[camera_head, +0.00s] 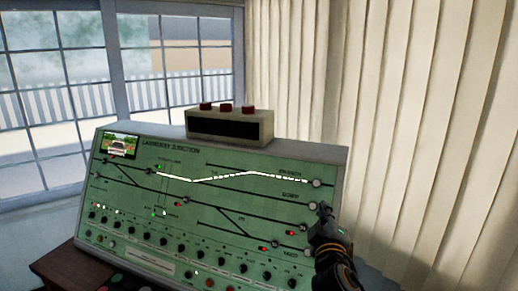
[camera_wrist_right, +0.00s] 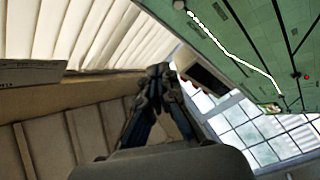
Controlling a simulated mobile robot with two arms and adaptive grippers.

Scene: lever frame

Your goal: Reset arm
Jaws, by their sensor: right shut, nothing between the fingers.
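My right gripper (camera_head: 322,212) is at the right edge of the green control panel (camera_head: 150,236) in the head view. Its fingers are shut and hold nothing. The fingertips are close to a round button at the panel's right side; I cannot tell whether they touch. In the right wrist view the gripper (camera_wrist_right: 158,75) points away from the camera, with the panel (camera_wrist_right: 240,35) at the upper right. My left gripper is not in either view.
A beige box (camera_head: 232,124) with several red buttons stands on top of the panel. Behind are windows (camera_head: 60,95) at the left and pale curtains (camera_head: 420,110) at the right. A dark wooden surface (camera_head: 70,265) shows at the lower left.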

